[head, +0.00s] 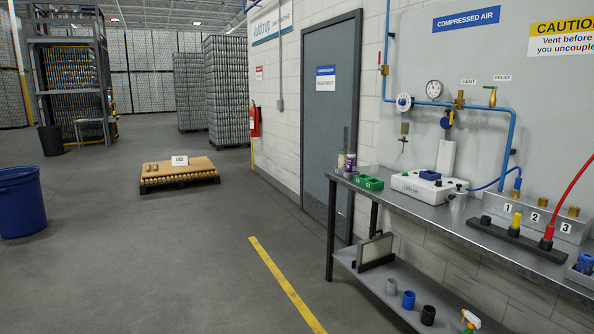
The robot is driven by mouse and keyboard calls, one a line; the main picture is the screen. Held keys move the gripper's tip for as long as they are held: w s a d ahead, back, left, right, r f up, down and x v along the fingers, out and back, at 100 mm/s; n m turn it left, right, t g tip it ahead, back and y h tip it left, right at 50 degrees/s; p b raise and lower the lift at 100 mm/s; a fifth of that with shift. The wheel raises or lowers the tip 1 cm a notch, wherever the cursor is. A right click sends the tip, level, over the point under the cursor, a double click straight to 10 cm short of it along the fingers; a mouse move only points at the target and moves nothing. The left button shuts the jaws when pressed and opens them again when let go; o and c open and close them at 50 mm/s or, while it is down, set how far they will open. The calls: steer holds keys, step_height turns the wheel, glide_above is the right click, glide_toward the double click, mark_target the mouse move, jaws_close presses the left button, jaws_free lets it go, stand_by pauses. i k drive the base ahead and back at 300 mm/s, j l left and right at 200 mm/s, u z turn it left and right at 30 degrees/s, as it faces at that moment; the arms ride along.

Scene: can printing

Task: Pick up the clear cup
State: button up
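My gripper is not in view.
Green bins (369,183) and bottles stand at the bench's far end. A black rail (510,238) with coloured plugs lies right of the cup. A blue hose (490,185) hangs behind. The lower shelf holds cups and a spray bottle (470,321). Open floor lies left.

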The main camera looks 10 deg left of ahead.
mark_target(374, 166)
steer(key=i+u, duration=0.15)
steer(key=i, duration=0.7)
steer(key=i+u, duration=0.15)
steer(key=i, duration=0.65)
steer(key=i+l+u, duration=0.15)
steer(key=i, duration=0.7)
steer(key=i+j, duration=0.1)
steer(key=i, duration=0.45)
steer(key=i+j+z, duration=0.1)
steer(key=i, duration=0.4)
steer(key=i+j, duration=0.15)
steer(key=i, duration=0.4)
steer(key=i+j+z, duration=0.1)
steer(key=i, duration=0.45)
steer(key=i+z, duration=0.4)
steer(key=i+j+z, duration=0.1)
steer(key=i+z, duration=0.15)
steer(key=z, duration=0.15)
steer(key=i+j+z, duration=0.25)
steer(key=z, duration=0.15)
